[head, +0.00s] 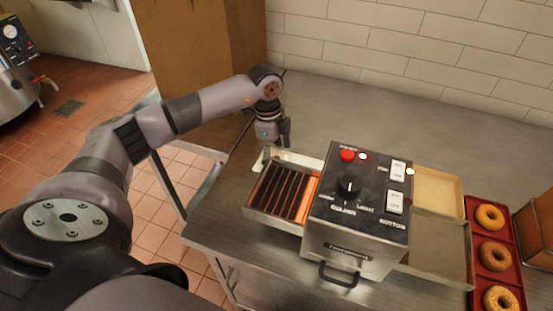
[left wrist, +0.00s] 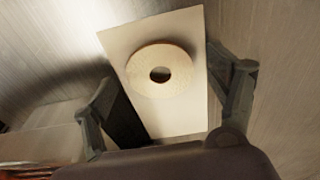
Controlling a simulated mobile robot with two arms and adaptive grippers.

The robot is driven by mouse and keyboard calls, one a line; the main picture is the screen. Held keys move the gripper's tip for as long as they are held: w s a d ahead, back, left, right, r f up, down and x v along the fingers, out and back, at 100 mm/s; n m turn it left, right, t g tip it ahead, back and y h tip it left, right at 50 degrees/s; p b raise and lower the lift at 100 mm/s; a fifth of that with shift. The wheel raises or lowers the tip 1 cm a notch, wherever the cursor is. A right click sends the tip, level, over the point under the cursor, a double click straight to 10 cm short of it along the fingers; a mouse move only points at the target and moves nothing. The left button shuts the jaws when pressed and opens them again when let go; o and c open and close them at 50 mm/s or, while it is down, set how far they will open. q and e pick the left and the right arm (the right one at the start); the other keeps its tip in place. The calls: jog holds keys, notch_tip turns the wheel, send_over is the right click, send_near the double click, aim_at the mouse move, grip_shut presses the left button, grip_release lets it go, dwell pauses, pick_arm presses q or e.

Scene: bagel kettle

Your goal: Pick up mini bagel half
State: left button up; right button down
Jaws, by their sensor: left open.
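The mini bagel half (left wrist: 143,70) is a pale ring with a dark centre hole. It lies flat on a white rectangular board (left wrist: 180,122) in the left wrist view. My left gripper (left wrist: 172,88) is open, with one finger on each side of the board and the bagel half between and beyond them. Nothing is in its jaws. In the head view my left gripper (head: 275,150) points down over the counter, just behind the toaster's left end. A strip of the board (head: 302,159) shows there; I cannot make out the bagel half. My right gripper is not in view.
The conveyor toaster (head: 355,256) stands close in front of my left gripper, its glowing rack (head: 280,192) to the left. A red tray (head: 472,240) with bagels is at the right. The steel counter (head: 400,120) is clear toward the tiled wall. A brown cabinet stands at the back left.

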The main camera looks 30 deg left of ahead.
pick_arm(q)
jog(key=shift+c, duration=0.2)
jog(key=shift+c, duration=1.4)
jog(key=c, duration=0.6)
jog(key=shift+r, duration=0.1)
notch_tip(320, 180, up, 20)
jog(key=shift+f+b, duration=0.1)
jog(key=shift+b, duration=1)
